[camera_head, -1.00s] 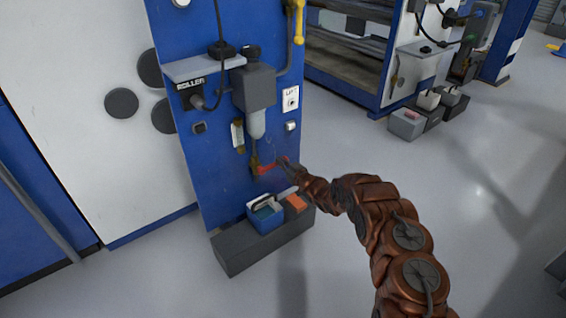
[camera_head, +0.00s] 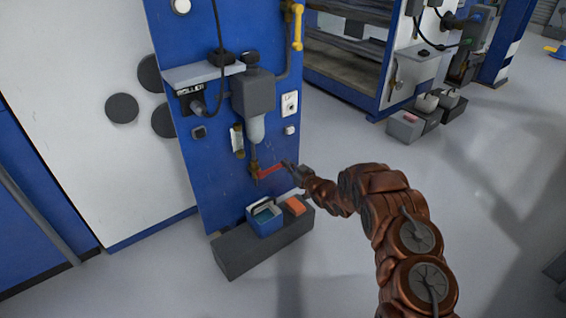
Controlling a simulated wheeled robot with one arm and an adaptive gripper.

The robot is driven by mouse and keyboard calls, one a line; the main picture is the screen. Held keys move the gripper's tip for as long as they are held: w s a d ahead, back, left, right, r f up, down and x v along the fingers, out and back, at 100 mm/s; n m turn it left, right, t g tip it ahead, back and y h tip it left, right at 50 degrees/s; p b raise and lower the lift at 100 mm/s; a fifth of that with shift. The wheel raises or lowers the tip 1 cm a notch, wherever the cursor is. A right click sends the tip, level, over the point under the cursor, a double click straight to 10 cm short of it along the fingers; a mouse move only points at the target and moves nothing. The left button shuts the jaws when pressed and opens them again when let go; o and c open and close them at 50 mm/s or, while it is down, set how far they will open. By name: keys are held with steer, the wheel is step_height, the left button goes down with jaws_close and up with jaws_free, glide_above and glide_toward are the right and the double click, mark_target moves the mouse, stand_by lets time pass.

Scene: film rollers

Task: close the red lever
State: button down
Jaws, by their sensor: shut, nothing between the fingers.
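The red lever (camera_head: 270,170) sticks out to the right from a brass-coloured valve (camera_head: 254,172) low on the blue panel. It lies close to level, rising slightly toward its right end. My gripper (camera_head: 290,167) is at the lever's right end, small and dark in this view. Its fingers are shut and hold nothing. I cannot tell whether the fingertips touch the lever or stand just in front of it.
The blue panel (camera_head: 190,140) carries a grey filter unit (camera_head: 253,92) above the valve. A grey box (camera_head: 235,258) stands at its foot, bearing a blue container (camera_head: 264,221) and an orange item (camera_head: 295,206).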

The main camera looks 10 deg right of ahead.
steer(key=v, duration=0.6)
steer(key=shift+s, duration=0.2)
steer(key=shift+d+r, duration=0.1)
steer(key=s+d+r+m+g+h, duration=0.3)
steer(key=s+d+r+g+h, duration=0.15)
steer(key=d+r+h, duration=0.65)
steer(key=s+d+r+m+g, duration=0.2)
steer(key=s+d+g, duration=0.15)
steer(key=s, duration=0.55)
steer(key=s+a+r+m+g+y, duration=0.1)
steer(key=s+a+r+g, duration=0.2)
steer(key=s, duration=1.2)
steer(key=s+a+r+g, duration=0.3)
steer(key=s+a, duration=0.1)
steer(key=s, duration=1.2)
steer(key=s+a+r+m+g+y, duration=0.1)
steer(key=s+a+r+g, duration=0.25)
steer(key=s, duration=1.15)
step_height(320, 180, up, 22)
steer(key=s+p, duration=0.1)
steer(key=p, duration=2.1)
steer(key=shift+t, duration=0.35)
